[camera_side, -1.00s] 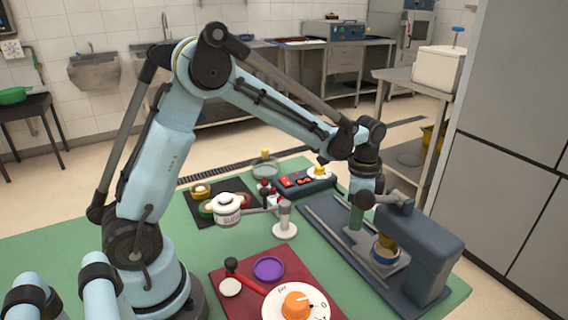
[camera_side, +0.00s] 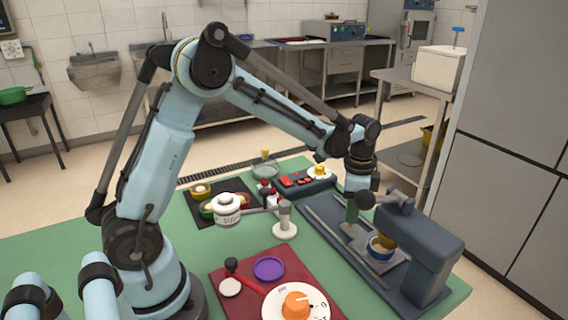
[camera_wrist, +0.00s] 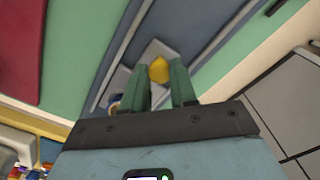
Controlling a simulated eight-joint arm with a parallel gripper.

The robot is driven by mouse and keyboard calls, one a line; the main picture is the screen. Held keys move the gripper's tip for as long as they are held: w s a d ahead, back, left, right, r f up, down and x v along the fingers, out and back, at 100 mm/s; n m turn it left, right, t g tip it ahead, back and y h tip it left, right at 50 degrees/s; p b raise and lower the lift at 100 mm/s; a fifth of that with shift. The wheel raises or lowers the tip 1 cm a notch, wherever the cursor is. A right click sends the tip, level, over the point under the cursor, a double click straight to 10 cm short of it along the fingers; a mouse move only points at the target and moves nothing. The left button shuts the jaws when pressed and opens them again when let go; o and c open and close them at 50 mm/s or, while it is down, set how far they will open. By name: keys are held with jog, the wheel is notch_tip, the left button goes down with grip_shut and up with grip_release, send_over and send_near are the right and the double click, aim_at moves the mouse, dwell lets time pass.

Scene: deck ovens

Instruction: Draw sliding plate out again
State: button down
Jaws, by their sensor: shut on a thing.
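The grey sliding plate (camera_side: 397,258) lies on the dark rails of the blue-grey press (camera_side: 428,255) at the right of the table. A blue, white and yellow round piece (camera_side: 381,247) sits on it, below the press head. The grey plate (camera_wrist: 149,51) also shows there. The knob is hidden in the side view.
A white post (camera_side: 285,222) with a side arm stands left of the rails. The rails are clear toward the back left.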

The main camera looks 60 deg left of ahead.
jog(key=a, duration=1.3)
jog(key=shift+a, duration=0.2)
jog(key=c, duration=1)
grip_release()
jog(key=shift+c, duration=0.2)
jog(key=shift+o, duration=0.8)
jog(key=shift+d, duration=0.1)
notch_tip(320, 180, up, 12)
jog(key=shift+d+r, duration=0.1)
jog(key=s+d+f+n+t, duration=0.3)
jog(key=s+d+n+t, duration=0.4)
jog(key=s+d, duration=0.7)
jog(key=shift+s+d+n, duration=0.15)
jog(key=shift+s+n, duration=0.15)
jog(key=shift+n, duration=0.7)
